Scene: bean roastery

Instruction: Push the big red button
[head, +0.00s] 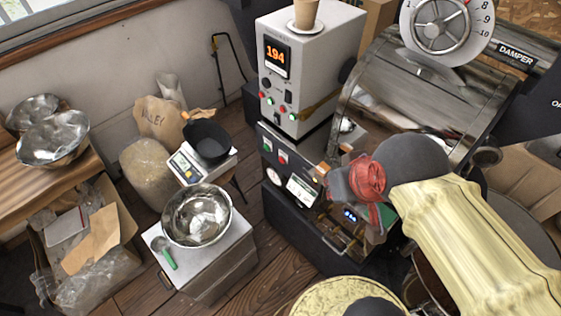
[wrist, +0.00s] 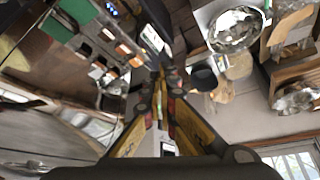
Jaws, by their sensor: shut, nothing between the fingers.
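A grey control box (head: 305,60) with an orange "194" display stands at the back centre in the head view. Small red and green buttons dot its front, among them a red button (head: 263,95). The dark lower cabinet front (head: 270,160) also carries small buttons. I cannot tell which, if any, is the big red button. In the wrist view my gripper (wrist: 163,88) is shut and empty, its yellow-sided fingers pointing toward the machine area. In the head view my arm's red and dark wrist end lies in front of the roaster and hides part of it; contact with a button cannot be made out.
The roaster drum (head: 420,95) and its damper dial (head: 440,22) stand at right. A metal bowl (head: 197,215) sits on a white cabinet at centre left. A scale (head: 187,165) with a black pan stands behind it. Wooden floor shows between the cabinet and the machine.

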